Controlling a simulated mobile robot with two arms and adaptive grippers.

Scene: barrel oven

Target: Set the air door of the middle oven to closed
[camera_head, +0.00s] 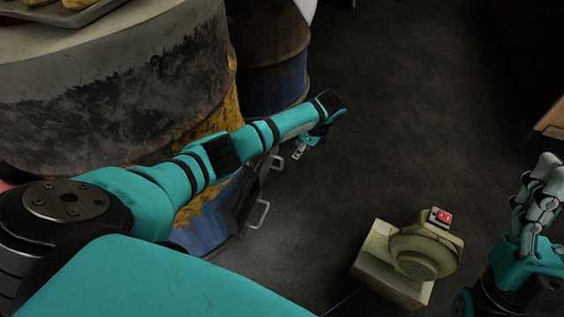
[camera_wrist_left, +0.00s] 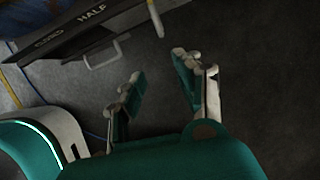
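A large barrel oven (camera_head: 110,100), sooty above with yellow and blue paint below, stands at the left of the head view. A dark panel with metal handles (camera_head: 260,214) sits low on its side, partly hidden by my left arm. In the left wrist view the dark panel (camera_wrist_left: 70,38) bears the lettering "HALF" and a partly readable "CLOSED". A pale handle (camera_wrist_left: 104,55) hangs below the lettering. My left gripper (camera_wrist_left: 158,82) is open and empty, apart from the handle. My right gripper (camera_head: 545,185) is at the right edge of the head view, fingers up; its opening is unclear.
A beige blower (camera_head: 415,255) with a red switch stands on the floor at lower right. Another rusty blue barrel (camera_head: 268,55) stands behind. A tray (camera_head: 60,15) lies on top of the near barrel. The dark floor (camera_head: 420,100) is clear in the middle.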

